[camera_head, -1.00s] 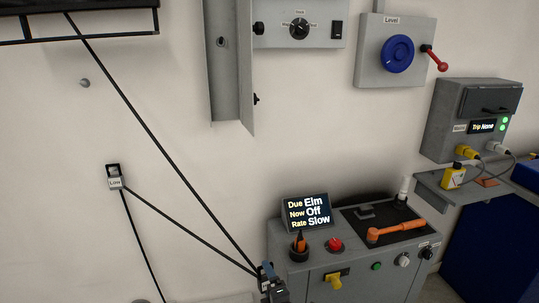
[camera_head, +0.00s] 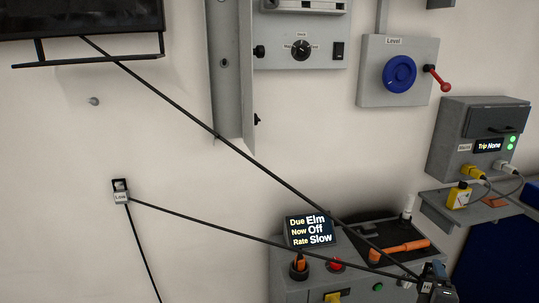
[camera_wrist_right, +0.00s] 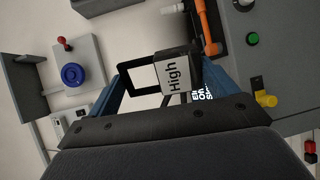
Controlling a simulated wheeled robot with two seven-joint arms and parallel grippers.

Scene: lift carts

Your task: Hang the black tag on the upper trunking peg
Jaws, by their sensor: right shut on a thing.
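My right gripper (camera_head: 436,272) is at the bottom right of the head view, in front of the grey console. It is shut on a black-framed tag with a white "High" label, which shows small in the head view (camera_head: 426,287). In the right wrist view the tag (camera_wrist_right: 173,72) is between the blue fingers, its open black loop to the left. The grey trunking (camera_head: 231,75) is on the wall at upper middle. A dark upper peg (camera_head: 259,51) shows at its right edge and a lower one (camera_head: 257,119) below; both look bare. My left gripper is out of view.
A bare wall peg (camera_head: 94,101) is above that tag. The console (camera_head: 340,275) carries a display (camera_head: 310,230) and an orange-handled tool (camera_head: 400,247).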

